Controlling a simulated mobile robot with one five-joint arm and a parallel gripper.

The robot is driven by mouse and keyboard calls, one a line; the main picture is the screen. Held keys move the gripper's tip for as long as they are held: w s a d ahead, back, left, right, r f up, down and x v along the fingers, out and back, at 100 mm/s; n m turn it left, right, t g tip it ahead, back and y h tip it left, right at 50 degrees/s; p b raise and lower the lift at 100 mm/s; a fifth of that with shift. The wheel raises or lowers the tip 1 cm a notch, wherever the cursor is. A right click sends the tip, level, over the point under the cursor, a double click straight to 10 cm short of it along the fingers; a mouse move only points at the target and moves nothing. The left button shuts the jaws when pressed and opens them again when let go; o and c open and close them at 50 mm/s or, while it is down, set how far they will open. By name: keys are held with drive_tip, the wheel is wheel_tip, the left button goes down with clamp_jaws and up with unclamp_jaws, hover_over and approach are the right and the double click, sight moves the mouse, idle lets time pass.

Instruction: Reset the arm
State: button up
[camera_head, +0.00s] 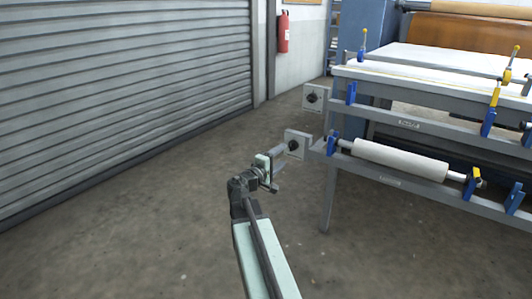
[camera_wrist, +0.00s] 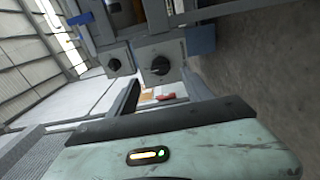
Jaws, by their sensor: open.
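My pale green gripper (camera_head: 279,168) is open at the end of my arm in the head view, with nothing seen between its fingers. It is in front of the lower grey switch box (camera_head: 299,135), which has a black rotary knob (camera_head: 293,146). I cannot tell whether a finger touches the box. In the wrist view a pale green casing of mine fills the bottom, and the larger black knob (camera_wrist: 160,66) shows beyond it with a gap.
A second grey box with a knob (camera_head: 313,97) is on the upper rail. The press frame (camera_head: 420,127) stands at right, holding a white roller (camera_head: 400,160) between blue brackets. A roller shutter (camera_head: 120,80) is at left, a red extinguisher (camera_head: 283,32) behind. Floor (camera_head: 130,220) at left is clear.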

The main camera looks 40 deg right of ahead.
drive_tip(key=w+a+f+t+y+p, duration=0.15)
drive_tip(key=w+a, duration=0.25)
drive_tip(key=a, duration=0.4)
drive_tip(key=w+a+f+t+y+p, duration=0.1)
drive_tip(key=w+a+y+p, duration=0.15)
drive_tip(key=a, duration=0.55)
drive_tip(key=s+a+f+m+g+y, duration=0.1)
drive_tip(key=s+a+f+g+y, duration=0.1)
drive_tip(key=a+f+y, duration=0.5)
drive_tip(key=s+a+f+m+g, duration=0.15)
drive_tip(key=a+f, duration=0.35)
drive_tip(key=a, duration=0.6)
drive_tip(key=s+a+f+g+y, duration=0.2)
drive_tip(key=s+a+y, duration=0.15)
drive_tip(key=a, duration=0.35)
drive_tip(key=s+a+f+g+y, duration=0.1)
drive_tip(key=s+a+f+y, duration=0.2)
drive_tip(key=s+a, duration=0.3)
wheel_tip(320, 180, up, 38)
drive_tip(key=w+p, duration=0.1)
drive_tip(key=p, duration=3.7)
drive_tip(key=shift+a+r+p, duration=0.25)
drive_tip(key=shift+a+p, duration=0.15)
drive_tip(key=shift+w, duration=0.1)
